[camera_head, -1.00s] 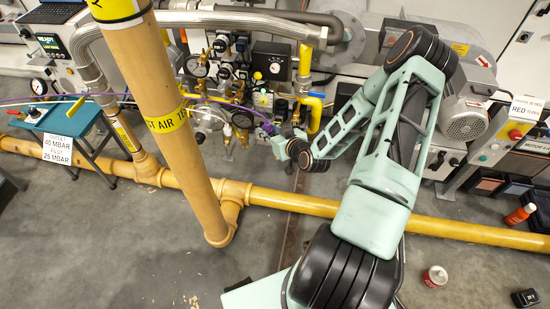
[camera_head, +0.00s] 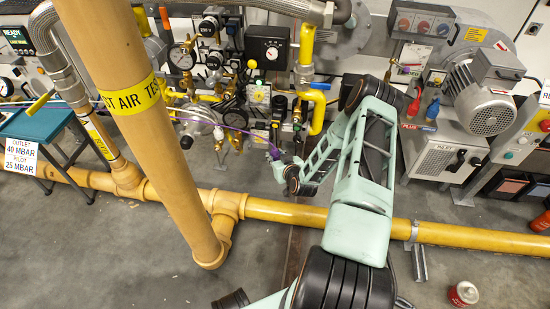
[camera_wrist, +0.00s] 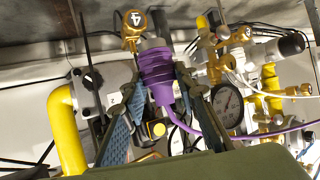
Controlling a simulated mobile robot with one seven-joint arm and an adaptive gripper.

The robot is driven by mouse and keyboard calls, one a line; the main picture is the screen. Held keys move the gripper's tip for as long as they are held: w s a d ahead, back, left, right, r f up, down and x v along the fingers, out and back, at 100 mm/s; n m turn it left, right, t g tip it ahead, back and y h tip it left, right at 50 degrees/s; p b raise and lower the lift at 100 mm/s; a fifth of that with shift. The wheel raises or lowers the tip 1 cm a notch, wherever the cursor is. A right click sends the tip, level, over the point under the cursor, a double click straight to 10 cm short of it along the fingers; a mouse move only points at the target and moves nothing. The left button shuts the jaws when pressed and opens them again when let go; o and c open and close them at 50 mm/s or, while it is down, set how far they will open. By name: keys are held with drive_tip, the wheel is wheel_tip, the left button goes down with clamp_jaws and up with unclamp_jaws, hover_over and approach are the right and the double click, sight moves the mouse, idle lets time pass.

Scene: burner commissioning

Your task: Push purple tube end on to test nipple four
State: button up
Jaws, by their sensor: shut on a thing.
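In the wrist view my gripper (camera_wrist: 160,85) is shut on the purple tube end (camera_wrist: 158,72), a ribbed purple sleeve, with one finger on each side. The purple tube (camera_wrist: 212,130) curves away from it to the right. A grey cylindrical piece (camera_wrist: 153,44) shows just past the sleeve's far end. A brass fitting marked 4 (camera_wrist: 132,25) is close beside it, at upper left. I cannot tell whether the sleeve is around a nipple or only near it. In the head view my gripper (camera_head: 277,158) is small at the valve panel, with the purple tube (camera_head: 240,130) leading left.
Gauges (camera_head: 182,56) and brass valves crowd the panel around my gripper. A yellow elbow pipe (camera_head: 315,105) stands just right of it. A thick tan pipe (camera_head: 150,120) rises in front, left of my arm. A red can (camera_head: 463,294) stands on the floor.

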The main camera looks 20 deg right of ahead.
drive_tip(key=shift+r, duration=0.1)
drive_tip(key=shift+w+d+f, duration=0.1)
drive_tip(key=shift+w+d, duration=0.65)
drive_tip(key=shift+w, duration=0.35)
drive_tip(key=shift+w+d+f, duration=0.1)
drive_tip(key=shift+w+d, duration=0.6)
drive_tip(key=shift+w, duration=0.45)
drive_tip(key=shift+w+d, duration=0.75)
drive_tip(key=shift+w, duration=0.35)
drive_tip(key=shift+f, duration=0.15)
drive_tip(key=shift+f, duration=0.5)
drive_tip(key=shift+f, duration=0.15)
drive_tip(key=shift+f, duration=0.8)
drive_tip(key=o, duration=1.3)
drive_tip(key=shift+f, duration=0.1)
drive_tip(key=shift+s, duration=0.1)
